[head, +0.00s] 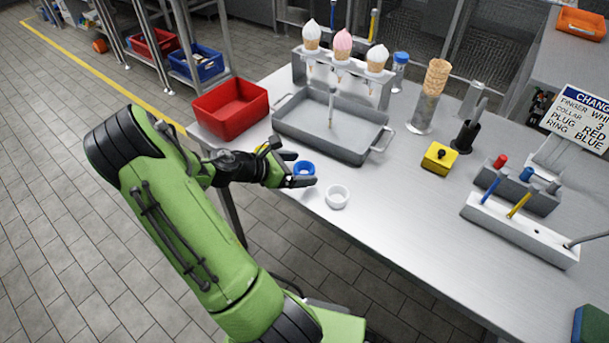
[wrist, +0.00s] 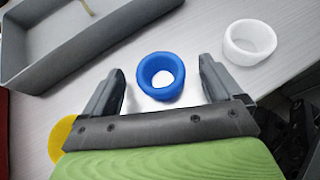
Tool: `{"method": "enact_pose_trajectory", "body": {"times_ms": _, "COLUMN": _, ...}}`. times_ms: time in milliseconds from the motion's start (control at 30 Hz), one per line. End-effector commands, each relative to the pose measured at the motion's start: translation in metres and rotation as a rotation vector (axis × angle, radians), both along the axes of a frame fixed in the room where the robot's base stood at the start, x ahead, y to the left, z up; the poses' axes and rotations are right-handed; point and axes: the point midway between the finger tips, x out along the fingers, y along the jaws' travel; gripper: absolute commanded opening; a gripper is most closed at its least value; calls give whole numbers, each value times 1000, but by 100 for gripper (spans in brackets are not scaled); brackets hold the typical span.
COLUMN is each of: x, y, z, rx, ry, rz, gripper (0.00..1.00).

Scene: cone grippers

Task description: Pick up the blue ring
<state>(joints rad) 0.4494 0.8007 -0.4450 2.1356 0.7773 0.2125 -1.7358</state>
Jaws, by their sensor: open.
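The blue ring (head: 303,169) lies on the metal table near its front edge. In the wrist view the ring (wrist: 161,88) sits between and slightly ahead of my two fingers, with its open hole facing up. My gripper (head: 294,169) is open and empty, with one finger on each side of the ring. The wrist view also shows the gripper (wrist: 160,85), and a gap shows between each finger and the ring. In the head view the near finger partly covers the ring's lower edge.
A white ring (head: 337,196) lies close by on the right. A grey tray (head: 285,137) stands behind, and a red bin (head: 230,108) at the left. The front middle of the table is clear.

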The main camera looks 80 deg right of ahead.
Motion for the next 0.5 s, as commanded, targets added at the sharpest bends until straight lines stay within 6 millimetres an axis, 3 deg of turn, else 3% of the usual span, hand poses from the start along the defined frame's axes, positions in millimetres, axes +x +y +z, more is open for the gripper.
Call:
{"method": "enact_pose_trajectory", "body": {"times_ms": 267, "x": -5, "y": -5, "z": -3, "rx": 0, "ry": 0, "rz": 1, "gripper": 92}}
{"method": "enact_pose_trajectory", "body": {"times_ms": 500, "x": -4, "y": -5, "z": -2, "rx": -1, "ry": -1, "rz": 0, "gripper": 56}}
